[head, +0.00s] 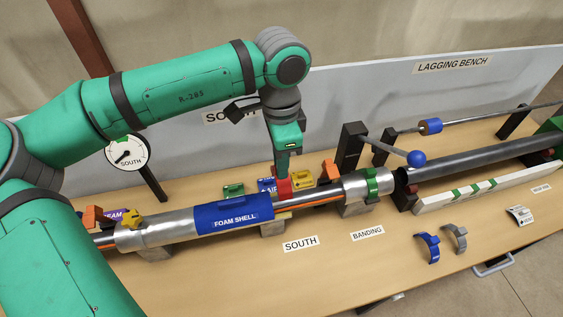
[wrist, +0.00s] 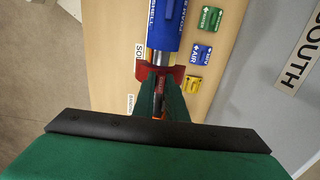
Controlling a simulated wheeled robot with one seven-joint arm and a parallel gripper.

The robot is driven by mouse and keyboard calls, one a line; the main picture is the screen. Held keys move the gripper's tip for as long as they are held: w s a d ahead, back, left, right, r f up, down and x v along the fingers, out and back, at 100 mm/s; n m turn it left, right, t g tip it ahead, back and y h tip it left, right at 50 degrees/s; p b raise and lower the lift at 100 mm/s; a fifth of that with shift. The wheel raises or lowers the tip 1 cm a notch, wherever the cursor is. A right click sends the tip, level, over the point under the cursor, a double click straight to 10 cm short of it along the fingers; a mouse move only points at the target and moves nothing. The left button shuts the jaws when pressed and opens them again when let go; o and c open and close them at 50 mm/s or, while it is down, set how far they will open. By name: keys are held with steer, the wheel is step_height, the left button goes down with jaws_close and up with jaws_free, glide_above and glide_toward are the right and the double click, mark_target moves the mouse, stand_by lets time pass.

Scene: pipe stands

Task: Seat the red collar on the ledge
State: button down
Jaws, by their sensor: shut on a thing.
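The red collar (head: 285,188) is at the near end of the blue foam shell, by a bare stretch of copper-coloured pipe (head: 318,199). In the wrist view the collar (wrist: 177,74) lies across the pipe line, just below the foam shell (wrist: 166,30). My gripper (head: 283,173) points down from above and is shut on the collar; it also shows in the wrist view (wrist: 160,84). The fingers hide part of the collar, so I cannot tell whether it touches the pipe or shell. I cannot clearly pick out the ledge.
Metal cladding with a green band (head: 372,182) lies right of the bare pipe. Green, blue and yellow (head: 302,178) labelled blocks stand close behind the collar. A blue ball on a rod (head: 416,158) is farther right.

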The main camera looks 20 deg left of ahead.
steer(key=shift+f, duration=0.15)
steer(key=shift+f, duration=4.5)
steer(key=shift+f, duration=0.35)
steer(key=c, duration=1.7)
jaws_free()
step_height(320, 180, up, 11)
steer(key=shift+f, duration=0.1)
